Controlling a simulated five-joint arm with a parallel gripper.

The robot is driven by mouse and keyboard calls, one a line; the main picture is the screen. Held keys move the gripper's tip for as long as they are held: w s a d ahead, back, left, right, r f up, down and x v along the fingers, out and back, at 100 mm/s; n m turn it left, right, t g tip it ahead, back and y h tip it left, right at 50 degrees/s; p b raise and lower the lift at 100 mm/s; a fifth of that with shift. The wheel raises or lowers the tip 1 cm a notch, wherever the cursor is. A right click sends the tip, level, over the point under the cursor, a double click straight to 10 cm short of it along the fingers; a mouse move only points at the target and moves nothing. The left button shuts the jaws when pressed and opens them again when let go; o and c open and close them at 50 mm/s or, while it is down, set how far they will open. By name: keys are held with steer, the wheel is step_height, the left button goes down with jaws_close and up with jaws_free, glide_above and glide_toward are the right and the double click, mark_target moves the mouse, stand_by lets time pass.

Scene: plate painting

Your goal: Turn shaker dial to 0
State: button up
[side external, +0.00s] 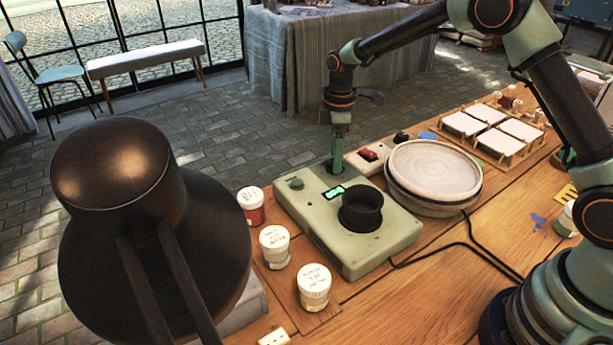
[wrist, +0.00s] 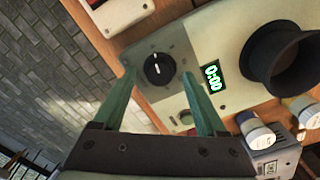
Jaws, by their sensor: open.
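The shaker (side external: 385,248) is a pale green box with a black cup (side external: 362,208) on top and a lit green display (side external: 334,192). The wrist view shows its display (wrist: 212,78) reading 0:00. The shaker dial (wrist: 158,69) is a round black knob with a white mark pointing roughly toward the top of the wrist view. My gripper (wrist: 158,76) is open, one green finger on each side of the dial, with gaps visible. In the side view my gripper (side external: 337,160) points down at the shaker's far corner and hides the dial. Whether the fingertips reach the dial's height is unclear.
A round turntable (side external: 435,170) stands close right of the shaker, with a red-switch box (side external: 367,156) behind. Several lidded jars, one red (side external: 251,206), stand at the left. A large dark lamp (side external: 150,230) fills the left foreground. A black cable (side external: 440,246) crosses the table.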

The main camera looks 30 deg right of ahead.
step_height(320, 180, up, 11)
stand_by(0.4)
steer(key=shift+r, duration=0.15)
steer(key=s+d+r+m+t, duration=0.25)
steer(key=s+r+m, duration=0.25)
steer(key=s+r, duration=0.4)
steer(key=s+f+m+t, duration=0.2)
steer(key=s+m, duration=0.4)
steer(key=s, duration=0.7)
steer(key=shift+d+f+t, duration=0.15)
steer(key=shift+f+t, duration=0.05)
steer(key=shift+t, duration=0.35)
